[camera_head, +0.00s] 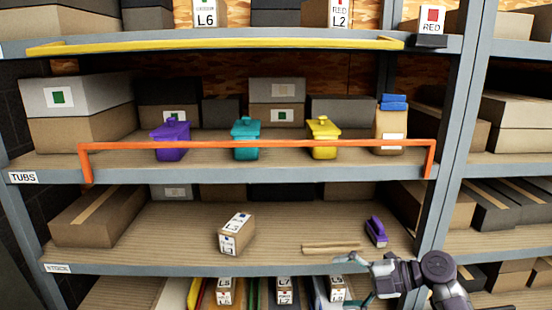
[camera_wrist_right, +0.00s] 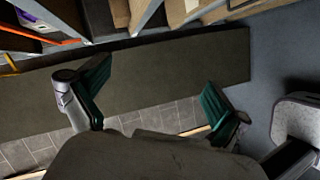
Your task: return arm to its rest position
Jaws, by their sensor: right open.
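My right gripper (camera_head: 357,279) shows at the bottom right of the head view, in front of the lower shelves. Its arm comes in from the bottom right. In the right wrist view the same gripper (camera_wrist_right: 157,78) has its two dark green-padded fingers spread wide apart, with nothing between them. Behind the fingers that view shows a dark floor strip, paler tiles and the lower edge of the shelving. My left gripper is in neither view.
A shelf rack fills the head view. A small labelled box (camera_head: 236,235), wooden sticks (camera_head: 331,248) and a purple brush-like item (camera_head: 376,231) lie on the middle shelf. Purple (camera_head: 170,141), teal (camera_head: 245,139) and yellow (camera_head: 323,138) tubs stand above, behind an orange rail (camera_head: 260,145).

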